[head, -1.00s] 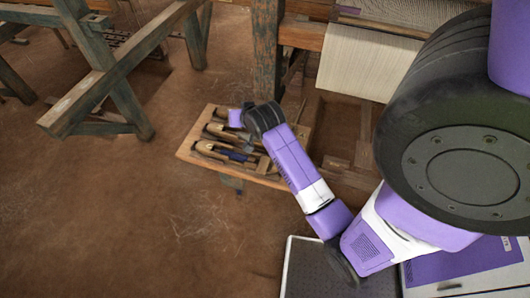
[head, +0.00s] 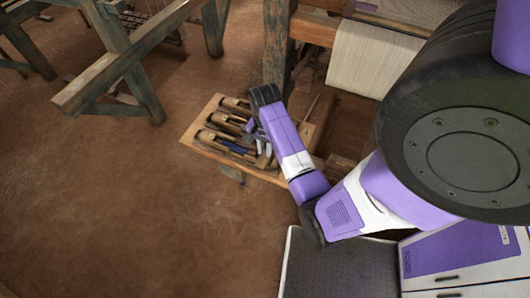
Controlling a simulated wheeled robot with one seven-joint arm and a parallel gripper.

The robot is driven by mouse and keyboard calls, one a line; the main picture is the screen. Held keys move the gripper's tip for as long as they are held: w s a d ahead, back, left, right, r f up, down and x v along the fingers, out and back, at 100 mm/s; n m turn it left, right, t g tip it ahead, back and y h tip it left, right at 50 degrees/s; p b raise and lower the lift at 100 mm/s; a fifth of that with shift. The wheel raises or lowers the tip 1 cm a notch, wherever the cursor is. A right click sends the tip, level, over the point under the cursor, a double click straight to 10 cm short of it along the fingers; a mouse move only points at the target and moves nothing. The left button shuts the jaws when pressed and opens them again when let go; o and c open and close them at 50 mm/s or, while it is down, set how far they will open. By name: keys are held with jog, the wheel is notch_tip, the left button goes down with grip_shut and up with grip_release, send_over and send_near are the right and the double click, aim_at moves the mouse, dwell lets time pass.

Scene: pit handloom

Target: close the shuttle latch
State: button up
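Several wooden shuttles (head: 219,137) lie side by side on a small wooden bench (head: 190,139) with a raised rim. A dark blue part shows in the shuttle nearest me. The shuttle latch is too small to make out. My gripper (head: 262,146) points down over the right part of the bench, close to the shuttles' right ends. My purple arm and dark wrist hide part of the bench. I cannot tell whether the gripper touches anything or how far its grey fingers are apart.
A worn wooden loom post (head: 276,45) stands just behind the bench, with pale woven cloth (head: 368,59) to its right. A trestle frame (head: 128,65) stands at the upper left. The earthen floor (head: 130,220) to the left and front is clear.

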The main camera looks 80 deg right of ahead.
aim_at(263, 161)
jog(key=shift+f, duration=1.45)
grip_shut()
